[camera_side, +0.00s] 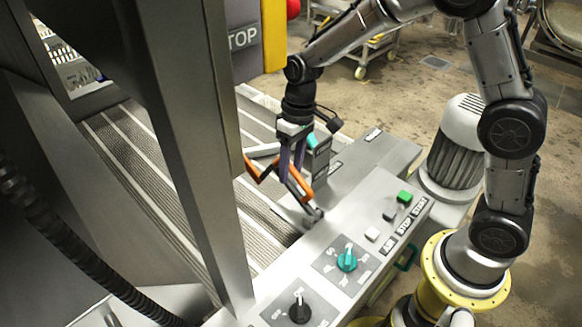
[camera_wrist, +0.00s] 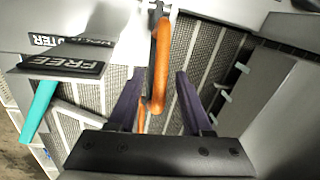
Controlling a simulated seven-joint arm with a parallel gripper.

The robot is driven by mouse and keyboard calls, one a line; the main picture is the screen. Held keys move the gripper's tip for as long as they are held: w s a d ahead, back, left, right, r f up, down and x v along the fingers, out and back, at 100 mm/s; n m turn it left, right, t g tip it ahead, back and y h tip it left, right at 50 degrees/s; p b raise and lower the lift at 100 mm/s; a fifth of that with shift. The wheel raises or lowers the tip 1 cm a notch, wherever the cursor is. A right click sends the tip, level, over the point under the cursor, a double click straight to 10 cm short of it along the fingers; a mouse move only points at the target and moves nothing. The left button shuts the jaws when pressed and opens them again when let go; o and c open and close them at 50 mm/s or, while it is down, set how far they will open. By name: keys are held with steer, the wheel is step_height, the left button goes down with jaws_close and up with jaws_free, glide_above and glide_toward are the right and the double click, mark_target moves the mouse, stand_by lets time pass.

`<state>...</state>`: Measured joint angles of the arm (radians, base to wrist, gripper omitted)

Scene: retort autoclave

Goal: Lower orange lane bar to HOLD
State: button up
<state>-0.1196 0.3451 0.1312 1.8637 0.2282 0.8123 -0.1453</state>
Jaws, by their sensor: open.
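The orange lane bar (camera_side: 296,190) is a bent bar beside the conveyor lanes in the side view, partly hidden by my gripper. In the wrist view the orange bar (camera_wrist: 160,65) runs down from the top centre and bends near the fingertips. My gripper (camera_side: 291,172) points down at it with dark purple fingers. In the wrist view the gripper (camera_wrist: 157,85) is open, with one finger on each side of the bar. I cannot tell whether either finger touches it. A plate marked FREE (camera_wrist: 62,65) is at the upper left.
A teal lever (camera_wrist: 38,110) lies left in the wrist view. The control panel (camera_side: 378,190) in front has a teal knob (camera_side: 347,259), a black knob (camera_side: 299,309) and a green button (camera_side: 405,196). A grey post (camera_side: 185,150) stands left, before the conveyor (camera_side: 150,180).

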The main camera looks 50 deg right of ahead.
steer(key=shift+f, duration=0.3)
jaws_close()
stand_by(1.3)
